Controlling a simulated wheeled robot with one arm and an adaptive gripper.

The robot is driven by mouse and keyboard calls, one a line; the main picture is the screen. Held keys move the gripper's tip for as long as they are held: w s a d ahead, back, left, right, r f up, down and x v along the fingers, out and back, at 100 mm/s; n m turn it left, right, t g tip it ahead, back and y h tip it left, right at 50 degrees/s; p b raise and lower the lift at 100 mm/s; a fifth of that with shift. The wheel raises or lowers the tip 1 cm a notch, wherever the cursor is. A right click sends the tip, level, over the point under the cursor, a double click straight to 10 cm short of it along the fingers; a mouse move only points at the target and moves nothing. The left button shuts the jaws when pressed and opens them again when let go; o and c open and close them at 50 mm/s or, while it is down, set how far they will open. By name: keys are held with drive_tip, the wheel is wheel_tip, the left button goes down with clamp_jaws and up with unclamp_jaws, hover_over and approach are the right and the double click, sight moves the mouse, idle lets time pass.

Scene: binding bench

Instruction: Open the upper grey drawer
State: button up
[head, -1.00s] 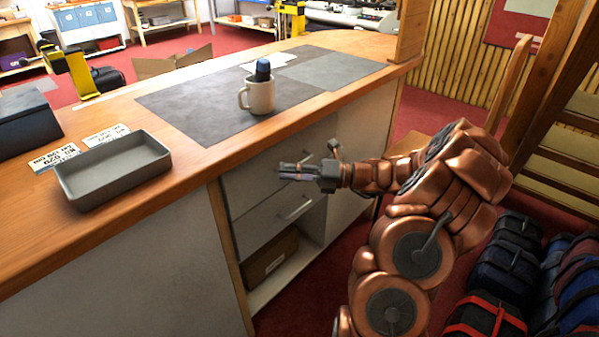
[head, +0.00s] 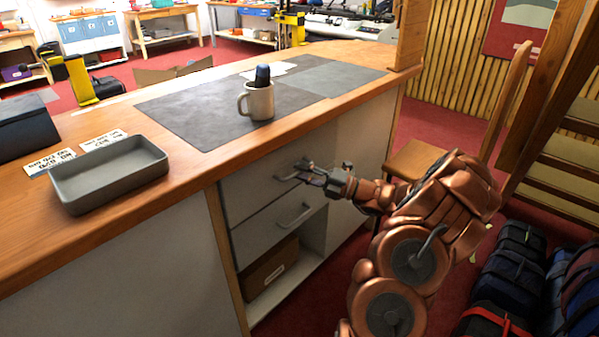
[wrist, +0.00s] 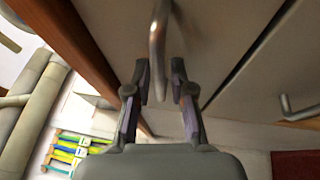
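The upper grey drawer (head: 248,192) is in the bench front below the worktop and looks shut. Its bar handle (head: 287,178) is partly hidden by my gripper (head: 311,168). In the wrist view, my gripper (wrist: 160,75) is open, with its two dark fingers apart. The handle (wrist: 157,45) runs down between the fingertips there, with a gap visible on both sides. The lower grey drawer (head: 262,238) sits beneath, also shut, with its own handle (head: 294,216); that handle also shows in the wrist view (wrist: 297,112).
An open shelf below the drawers holds a brown box (head: 270,272). On the worktop stand a mug (head: 259,103) and a grey tray (head: 110,172). A wooden chair (head: 412,160) is beyond my arm, and dark bags (head: 508,262) lie at the lower right.

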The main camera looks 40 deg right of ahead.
drive_tip(key=shift+w+a+r, duration=0.1)
drive_tip(key=shift+w+a, duration=0.2)
drive_tip(key=shift+w, duration=0.1)
clamp_jaws()
idle(0.4)
